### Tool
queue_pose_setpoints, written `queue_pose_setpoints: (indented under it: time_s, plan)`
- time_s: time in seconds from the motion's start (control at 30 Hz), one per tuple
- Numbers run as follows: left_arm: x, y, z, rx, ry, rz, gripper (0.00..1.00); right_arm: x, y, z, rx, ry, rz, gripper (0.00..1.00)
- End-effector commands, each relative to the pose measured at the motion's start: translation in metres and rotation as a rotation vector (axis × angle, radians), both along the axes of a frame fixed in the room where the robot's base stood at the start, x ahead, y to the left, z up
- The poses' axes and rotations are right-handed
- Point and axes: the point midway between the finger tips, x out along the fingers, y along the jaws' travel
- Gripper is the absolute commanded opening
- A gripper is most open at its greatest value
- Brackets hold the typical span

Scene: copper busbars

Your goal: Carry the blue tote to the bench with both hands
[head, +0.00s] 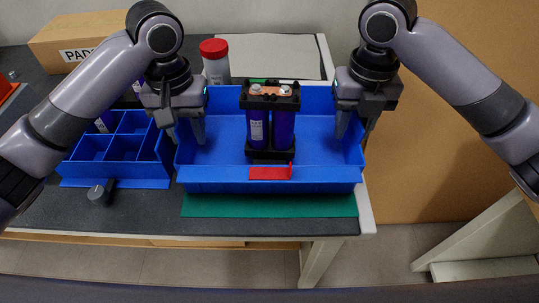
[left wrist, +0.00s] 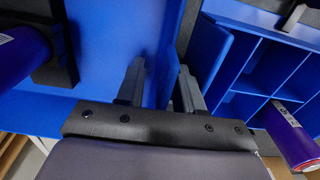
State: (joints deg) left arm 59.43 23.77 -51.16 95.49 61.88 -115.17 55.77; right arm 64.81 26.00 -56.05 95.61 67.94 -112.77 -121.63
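The blue tote (head: 220,174) is on the dark bench over a green mat, and appears to rest there. It holds a black holder with two purple cells (head: 270,130) and a copper bar on top. My left gripper (head: 186,136) straddles the tote's left wall, one finger inside and one outside. The left wrist view shows its fingers (left wrist: 160,88) apart with the wall between them. My right gripper (head: 356,128) straddles the right wall the same way, its fingers apart. Gaps to the walls show, so both look open.
A blue divided bin (head: 115,182) stands close to the tote's left side, with a dark knobbed object (head: 101,192) in front. A red-capped jar (head: 215,62) stands behind the tote. A red piece (head: 268,173) is at the tote's front wall. A cardboard box (head: 75,42) is at back left.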

Motion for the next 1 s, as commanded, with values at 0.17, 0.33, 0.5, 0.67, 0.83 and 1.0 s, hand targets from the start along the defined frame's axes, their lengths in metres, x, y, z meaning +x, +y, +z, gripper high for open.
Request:
queue_pose_setpoints:
  time_s: [0.17, 0.33, 0.5, 0.67, 0.83, 1.0]
  plan:
    - [0.0, 0.0, 0.0, -0.001, 0.0, -0.001, 0.36, 0.0, 0.0, 0.0, 0.001, 0.0, 0.001, 0.36]
    - [0.001, -0.001, 0.006, -0.001, -0.003, -0.001, 0.36, 0.0, 0.001, 0.0, 0.001, 0.0, 0.001, 0.36]
    - [0.001, 0.0, 0.026, 0.0, -0.006, -0.002, 0.36, 0.0, 0.001, 0.0, 0.001, 0.0, 0.001, 0.36]
    - [0.001, 0.0, 0.051, 0.0, -0.007, -0.001, 0.36, 0.0, 0.001, 0.0, 0.001, 0.0, 0.001, 0.36]
    - [0.001, 0.0, 0.078, 0.0, -0.005, 0.0, 0.36, 0.0, 0.001, 0.0, 0.001, 0.0, 0.001, 0.36]
    - [0.001, 0.0, 0.101, 0.001, -0.004, 0.001, 0.36, 0.0, 0.001, 0.0, 0.001, 0.0, 0.001, 0.36]
